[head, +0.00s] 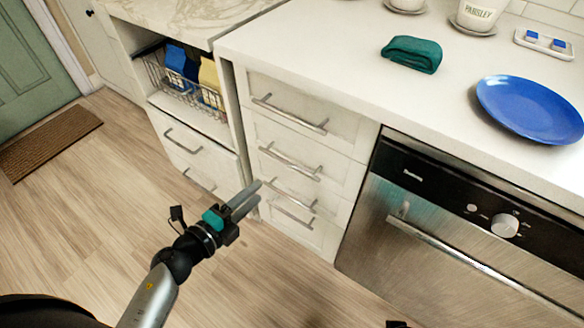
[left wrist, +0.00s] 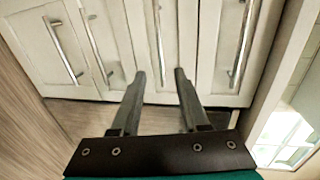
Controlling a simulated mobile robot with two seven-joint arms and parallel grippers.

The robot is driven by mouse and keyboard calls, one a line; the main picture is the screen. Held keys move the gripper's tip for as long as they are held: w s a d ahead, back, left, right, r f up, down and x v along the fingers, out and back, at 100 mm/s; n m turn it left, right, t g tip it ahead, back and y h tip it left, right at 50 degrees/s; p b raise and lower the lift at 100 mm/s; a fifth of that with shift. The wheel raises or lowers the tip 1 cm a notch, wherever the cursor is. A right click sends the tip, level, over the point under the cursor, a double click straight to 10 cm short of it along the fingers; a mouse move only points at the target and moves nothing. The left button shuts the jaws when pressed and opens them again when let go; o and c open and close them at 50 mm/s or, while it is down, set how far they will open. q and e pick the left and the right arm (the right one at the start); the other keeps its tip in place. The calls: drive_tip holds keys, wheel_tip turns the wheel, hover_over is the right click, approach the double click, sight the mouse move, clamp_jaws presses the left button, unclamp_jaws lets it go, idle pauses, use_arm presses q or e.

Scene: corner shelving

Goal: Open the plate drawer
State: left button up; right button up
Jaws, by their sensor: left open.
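A stack of white drawers (head: 318,88) with metal bar handles stands left of the dishwasher, all shut. No label shows which one is the plate drawer. Its handles include the top handle (head: 290,115), a second handle (head: 290,162) and lower ones partly behind my gripper. My left gripper (head: 258,187) is open and empty in front of the lower drawers. In the left wrist view my left gripper (left wrist: 160,75) has its two fingers apart, pointing at the drawer fronts. A handle (left wrist: 159,40) lies just beyond the gap between the fingertips, not visibly gripped.
A steel dishwasher (head: 440,240) with a bar handle stands right of the drawers. The counter (head: 330,55) holds a blue plate (head: 530,108) and a folded green cloth (head: 411,53). A lower unit with a wire basket (head: 170,78) stands left.

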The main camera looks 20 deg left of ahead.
sight(288, 165)
use_arm(q)
drive_tip(key=shift+b+x, duration=1.8)
drive_tip(key=shift+x, duration=5.4)
use_arm(e)
drive_tip(key=w+r+t, duration=0.1)
drive_tip(key=w+r, duration=0.2)
drive_tip(key=r, duration=0.4)
drive_tip(key=shift+a, duration=0.25)
drive_tip(key=shift+w, duration=0.1)
use_arm(q)
clamp_jaws()
